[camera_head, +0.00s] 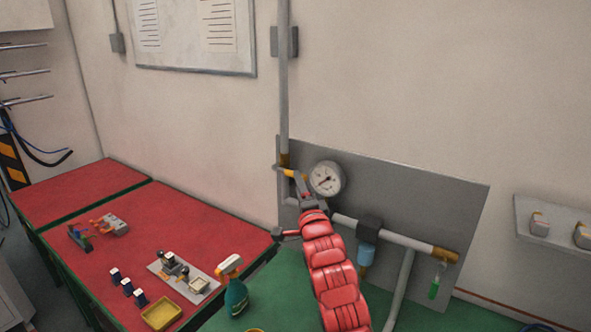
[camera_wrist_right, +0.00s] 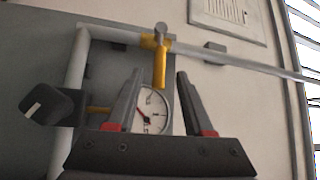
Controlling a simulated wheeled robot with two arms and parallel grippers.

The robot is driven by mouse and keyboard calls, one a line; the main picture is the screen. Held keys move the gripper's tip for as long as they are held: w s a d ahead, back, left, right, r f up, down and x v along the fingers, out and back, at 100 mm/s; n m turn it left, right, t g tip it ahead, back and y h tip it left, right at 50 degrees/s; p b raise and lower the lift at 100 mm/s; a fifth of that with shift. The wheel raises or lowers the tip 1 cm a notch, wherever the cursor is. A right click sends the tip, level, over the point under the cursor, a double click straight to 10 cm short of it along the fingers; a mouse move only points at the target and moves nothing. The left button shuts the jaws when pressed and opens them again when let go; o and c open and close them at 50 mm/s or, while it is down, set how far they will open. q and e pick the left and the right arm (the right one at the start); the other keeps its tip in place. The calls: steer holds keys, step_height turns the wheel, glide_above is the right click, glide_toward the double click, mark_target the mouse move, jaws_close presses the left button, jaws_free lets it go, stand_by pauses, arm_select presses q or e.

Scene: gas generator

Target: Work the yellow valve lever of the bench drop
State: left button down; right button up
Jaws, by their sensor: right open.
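The yellow valve lever (camera_head: 287,172) sits on the upright grey pipe (camera_head: 284,100), at the left edge of the grey backplate. In the right wrist view the lever (camera_wrist_right: 160,68) hangs from the valve body on the pipe, seen between the two fingertips. My right gripper (camera_head: 303,193) is open and close to the lever, its arm in red padding coming up from below. Whether the fingers touch the lever cannot be told. The round pressure gauge (camera_head: 327,179) is just right of the gripper and shows behind the fingers (camera_wrist_right: 152,110). My left gripper is not in view.
A blue-bowled filter (camera_head: 366,256) and a green-tipped fitting (camera_head: 435,287) hang from the pipe to the right. A black knob (camera_wrist_right: 45,104) is left of the fingers. A red-topped bench (camera_head: 190,235) with a spray bottle (camera_head: 235,290) and yellow tray (camera_head: 160,315) stands left.

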mark_target(290, 173)
steer(key=p+x, duration=0.1)
steer(key=x, duration=0.3)
steer(key=shift+w+r+p, duration=0.1)
steer(key=shift+r+p, duration=0.05)
steer(key=shift+p, duration=0.2)
steer(key=shift+w, duration=0.45)
jaws_close()
stand_by(0.9)
